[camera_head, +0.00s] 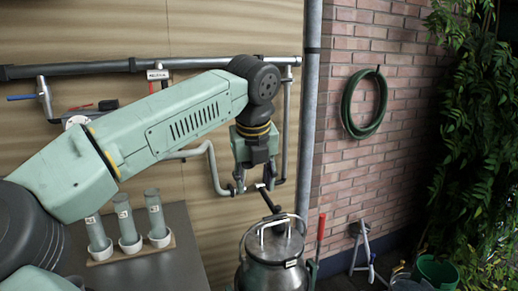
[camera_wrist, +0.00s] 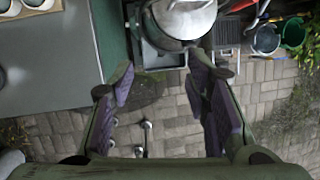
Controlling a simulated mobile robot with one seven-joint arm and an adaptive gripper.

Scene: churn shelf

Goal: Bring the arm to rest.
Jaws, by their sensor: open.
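My arm (camera_head: 165,125) reaches from the lower left across the bench and bends down at the wrist. My gripper (camera_head: 256,188) hangs pointing down, just above the lid handle of a metal churn (camera_head: 275,262). In the wrist view its two purple-padded fingers (camera_wrist: 161,72) stand apart with nothing between them. The churn's lid (camera_wrist: 185,18) shows beyond the fingertips there, at the top. The gripper appears apart from the churn, though the gap to the dark handle is hard to judge.
A grey bench (camera_head: 178,262) holds a rack (camera_head: 130,252) with three labelled tubes. Pipes (camera_head: 284,130) run along the wooden wall behind my gripper. A hose (camera_head: 347,105) hangs on the brick wall. Buckets (camera_head: 438,270) and plants stand at right. Paving (camera_wrist: 160,115) lies open below the fingers.

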